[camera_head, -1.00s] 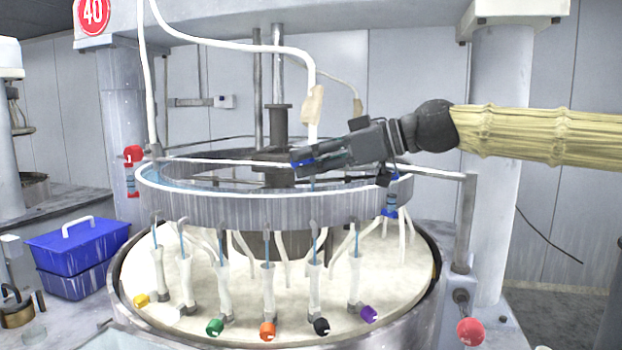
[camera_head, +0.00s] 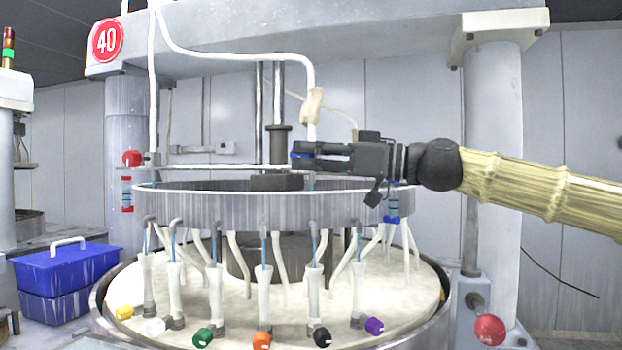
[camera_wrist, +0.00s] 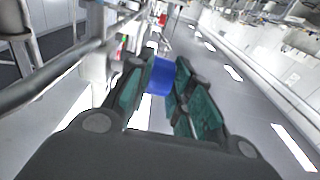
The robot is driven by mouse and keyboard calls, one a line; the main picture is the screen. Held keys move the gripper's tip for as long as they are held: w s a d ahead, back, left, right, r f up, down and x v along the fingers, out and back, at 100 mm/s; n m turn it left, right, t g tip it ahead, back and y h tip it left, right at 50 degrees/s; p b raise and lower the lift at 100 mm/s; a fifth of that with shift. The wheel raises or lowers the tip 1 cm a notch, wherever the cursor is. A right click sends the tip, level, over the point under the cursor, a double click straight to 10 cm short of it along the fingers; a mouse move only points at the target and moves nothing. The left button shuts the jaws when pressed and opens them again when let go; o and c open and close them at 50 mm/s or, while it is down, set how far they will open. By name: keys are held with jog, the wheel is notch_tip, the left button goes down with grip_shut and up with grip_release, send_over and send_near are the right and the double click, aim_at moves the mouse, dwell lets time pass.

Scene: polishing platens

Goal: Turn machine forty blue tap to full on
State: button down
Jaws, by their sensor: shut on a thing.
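The machine with the red 40 sign (camera_head: 107,41) has a round grey ring (camera_head: 260,204) above a pale platen (camera_head: 210,305). My gripper (camera_head: 302,156) is above the ring, reaching in from the right, beside the lower end of a white hose. It is shut on a blue tap knob (camera_head: 298,155), mostly covered by the fingers. In the wrist view the blue knob (camera_wrist: 160,76) sits between the two green-padded fingers. Its mark and turn angle cannot be read. A blue fitting (camera_head: 392,205) also hangs on the ring's right side.
Yellow, white, green, orange, black and purple knobs line the platen's front. Red knobs stand at left (camera_head: 131,158) and lower right (camera_head: 489,330). White hose (camera_head: 240,48) loops overhead. A column (camera_head: 495,170) stands right; a blue box (camera_head: 65,268) sits left.

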jog(key=shift+w+d+f+y+b, duration=0.1)
jog(key=shift+y+b, duration=0.4)
jog(key=shift+b, duration=0.95)
jog(key=shift+r+b, duration=0.25)
jog(key=shift+b, duration=0.2)
jog(key=c, duration=1.3)
grip_release()
jog(key=shift+f, duration=0.1)
jog(key=shift+f, duration=0.1)
jog(key=shift+d, duration=0.25)
jog(key=v, duration=1.1)
jog(key=shift+s+d+f, duration=0.1)
jog(key=shift+s+f, duration=0.15)
jog(key=shift+f, duration=0.05)
